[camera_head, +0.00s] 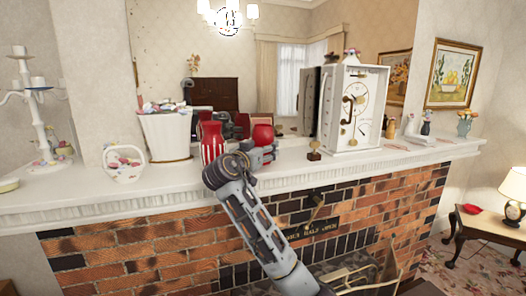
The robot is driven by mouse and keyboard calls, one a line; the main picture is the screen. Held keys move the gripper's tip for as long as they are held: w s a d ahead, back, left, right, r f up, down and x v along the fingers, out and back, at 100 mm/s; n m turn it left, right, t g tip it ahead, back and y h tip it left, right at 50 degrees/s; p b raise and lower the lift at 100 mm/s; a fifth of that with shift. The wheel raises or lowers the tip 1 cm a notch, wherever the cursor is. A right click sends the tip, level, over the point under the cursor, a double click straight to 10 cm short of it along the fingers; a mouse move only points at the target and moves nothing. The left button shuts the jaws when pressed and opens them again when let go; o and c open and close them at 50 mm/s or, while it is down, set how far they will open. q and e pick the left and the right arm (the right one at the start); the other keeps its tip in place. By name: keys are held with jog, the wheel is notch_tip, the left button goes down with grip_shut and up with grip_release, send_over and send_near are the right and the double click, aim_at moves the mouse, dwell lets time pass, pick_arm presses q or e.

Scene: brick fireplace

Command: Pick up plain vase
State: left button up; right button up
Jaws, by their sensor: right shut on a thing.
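My left gripper is not in view.
The white mantel shelf (100,190) also holds a white planter (166,134), a flowered basket (123,163), a candelabra (36,105) and a white clock (353,108). A small brass object (314,150) stands before the clock. A mirror rises behind.

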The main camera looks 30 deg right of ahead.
aim_at(263, 125)
jog(key=shift+r, duration=0.85)
notch_tip(263, 125, up, 7)
jog(key=shift+f, duration=0.15)
jog(key=shift+r, duration=0.5)
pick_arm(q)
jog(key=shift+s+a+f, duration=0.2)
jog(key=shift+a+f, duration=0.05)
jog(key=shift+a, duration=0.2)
